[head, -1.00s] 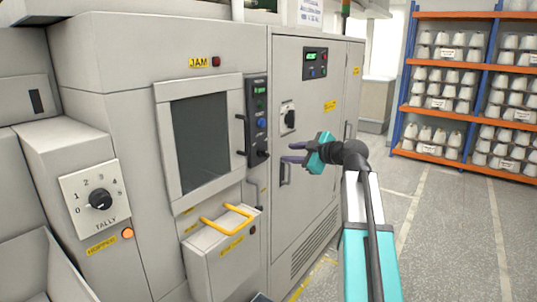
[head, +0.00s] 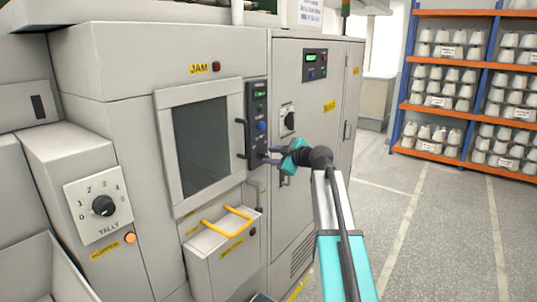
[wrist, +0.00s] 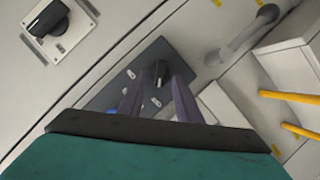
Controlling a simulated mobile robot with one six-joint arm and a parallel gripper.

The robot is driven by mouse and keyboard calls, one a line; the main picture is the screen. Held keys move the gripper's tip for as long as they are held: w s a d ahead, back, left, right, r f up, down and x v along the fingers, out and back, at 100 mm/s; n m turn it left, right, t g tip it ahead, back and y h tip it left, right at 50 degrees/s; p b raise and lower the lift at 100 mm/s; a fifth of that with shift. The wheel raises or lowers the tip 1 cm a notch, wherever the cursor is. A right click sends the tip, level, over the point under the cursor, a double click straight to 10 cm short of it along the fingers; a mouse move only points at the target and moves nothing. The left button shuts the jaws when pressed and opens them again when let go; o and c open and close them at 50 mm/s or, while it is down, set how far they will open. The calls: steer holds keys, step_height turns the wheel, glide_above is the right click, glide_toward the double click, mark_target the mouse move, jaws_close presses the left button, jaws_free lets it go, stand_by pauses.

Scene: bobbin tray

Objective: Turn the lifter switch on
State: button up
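In the wrist view the black knob (wrist: 158,73) shows between the fingertips, on the dark panel. My gripper (head: 269,156) is open at the panel's lower end, fingers pointing left at the knob. The fingers (wrist: 158,80) lie on either side of the knob; I cannot tell whether they touch it.
A larger black rotary switch (head: 288,120) is on the grey cabinet to the right. A TALLY dial (head: 103,206) is at the left. A yellow handle (head: 226,222) juts out below the window (head: 201,142). Bobbin shelves (head: 462,157) stand far right, with open floor before them.

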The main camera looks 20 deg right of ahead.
steer(key=shift+x, duration=1.15)
steer(key=shift+d, duration=0.1)
jaws_close()
steer(key=shift+m, duration=0.3)
steer(key=m+g+y+b, duration=0.1)
steer(key=m+y, duration=0.1)
steer(key=m, duration=0.1)
steer(key=m+g+y+b, duration=0.1)
steer(key=m+y+b, duration=0.1)
steer(key=m, duration=0.1)
steer(key=d+m+g+y+b, duration=0.1)
steer(key=m+g+y+b, duration=0.1)
steer(key=m, duration=0.2)
steer(key=shift+w, duration=0.4)
jaws_free()
